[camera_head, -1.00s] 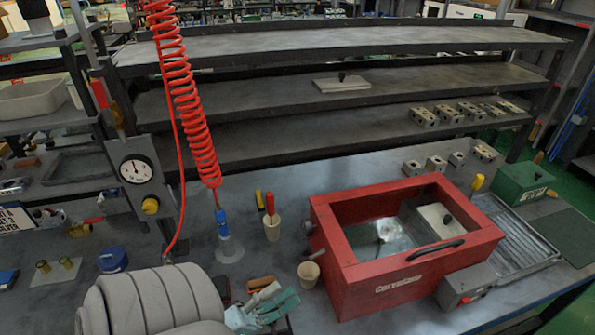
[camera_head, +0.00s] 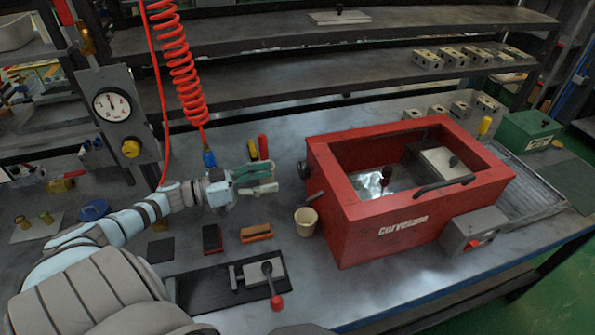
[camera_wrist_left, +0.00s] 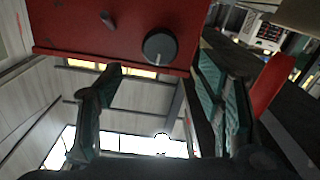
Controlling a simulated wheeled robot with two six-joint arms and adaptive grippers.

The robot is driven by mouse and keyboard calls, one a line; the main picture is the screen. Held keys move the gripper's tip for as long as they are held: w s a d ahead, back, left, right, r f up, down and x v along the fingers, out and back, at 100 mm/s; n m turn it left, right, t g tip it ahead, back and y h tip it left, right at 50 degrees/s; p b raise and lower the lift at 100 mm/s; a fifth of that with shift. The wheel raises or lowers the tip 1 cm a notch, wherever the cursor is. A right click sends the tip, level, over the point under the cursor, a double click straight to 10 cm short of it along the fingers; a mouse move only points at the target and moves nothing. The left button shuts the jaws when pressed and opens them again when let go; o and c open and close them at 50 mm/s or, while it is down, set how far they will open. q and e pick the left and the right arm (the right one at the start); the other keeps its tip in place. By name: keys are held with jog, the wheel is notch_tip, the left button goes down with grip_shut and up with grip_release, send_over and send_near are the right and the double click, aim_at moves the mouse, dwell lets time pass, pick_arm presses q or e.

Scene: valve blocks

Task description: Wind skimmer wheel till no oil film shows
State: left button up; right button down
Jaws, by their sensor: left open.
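The red tank (camera_head: 345,220) marked "Corvetane" stands on the bench right of centre. A small dark round wheel (camera_head: 303,169) sits on its left wall, with a grey stub (camera_head: 314,197) nearby. The left wrist view shows the wheel (camera_wrist_left: 160,46) with a pale mark, and the stub (camera_wrist_left: 107,19), on the red wall (camera_wrist_left: 70,28). Shiny liquid (camera_head: 370,187) shows inside the tank; I cannot tell how much oil film lies on it. My left gripper (camera_head: 276,178) is open and empty, a short gap left of the wheel. In the left wrist view its fingers (camera_wrist_left: 160,68) are spread below the wheel. My right gripper is out of view.
A cream cup (camera_head: 306,221) stands close below the gripper, beside the tank. Red-handled and yellow-handled tools (camera_head: 263,147) stand behind it. A red coiled hose (camera_head: 180,70) hangs at left. A clamp with a red knob (camera_head: 276,302) lies in front.

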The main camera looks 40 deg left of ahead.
aim_at(299, 171)
pick_arm(q)
jog(key=x, duration=0.9)
jog(key=shift+w+f+b, duration=0.1)
jog(key=shift+b, duration=0.25)
jog(key=shift+c, duration=0.2)
jog(key=c, duration=1.1)
jog(key=shift+c, duration=0.2)
